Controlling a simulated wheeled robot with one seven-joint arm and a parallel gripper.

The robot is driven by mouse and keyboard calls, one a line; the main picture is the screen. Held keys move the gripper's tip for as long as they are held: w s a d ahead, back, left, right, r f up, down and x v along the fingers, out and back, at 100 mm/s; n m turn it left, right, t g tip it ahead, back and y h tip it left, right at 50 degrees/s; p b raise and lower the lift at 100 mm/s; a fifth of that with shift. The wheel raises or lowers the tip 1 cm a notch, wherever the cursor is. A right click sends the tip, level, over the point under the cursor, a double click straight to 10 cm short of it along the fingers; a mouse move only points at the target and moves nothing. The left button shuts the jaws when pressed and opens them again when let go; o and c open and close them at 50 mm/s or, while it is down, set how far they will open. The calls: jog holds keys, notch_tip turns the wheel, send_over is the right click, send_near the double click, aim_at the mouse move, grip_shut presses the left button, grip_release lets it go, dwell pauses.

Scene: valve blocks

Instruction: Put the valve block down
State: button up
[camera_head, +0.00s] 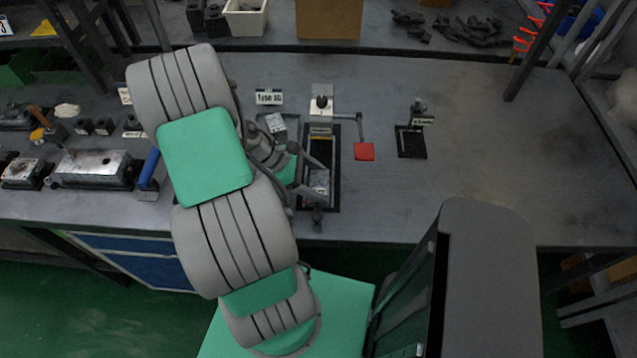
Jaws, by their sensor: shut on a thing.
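My gripper (313,187) is low over the front of a dark-framed fixture (333,200), partly hidden by my own arm. It is shut on a small grey metal valve block (319,179). The block is within the outline of the fixture's frame; whether it touches the surface below cannot be told. Another small light grey block (275,123) sits to the upper left, behind my wrist, by a white label sign (269,97).
A small black stand (411,141) is further right. The bench's right side (500,150) is clear.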

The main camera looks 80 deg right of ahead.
jog(key=o, duration=2)
jog(key=shift+a+f, duration=0.1)
jog(key=shift+f, duration=0.15)
jog(key=v, duration=1.2)
jog(key=shift+r, duration=0.1)
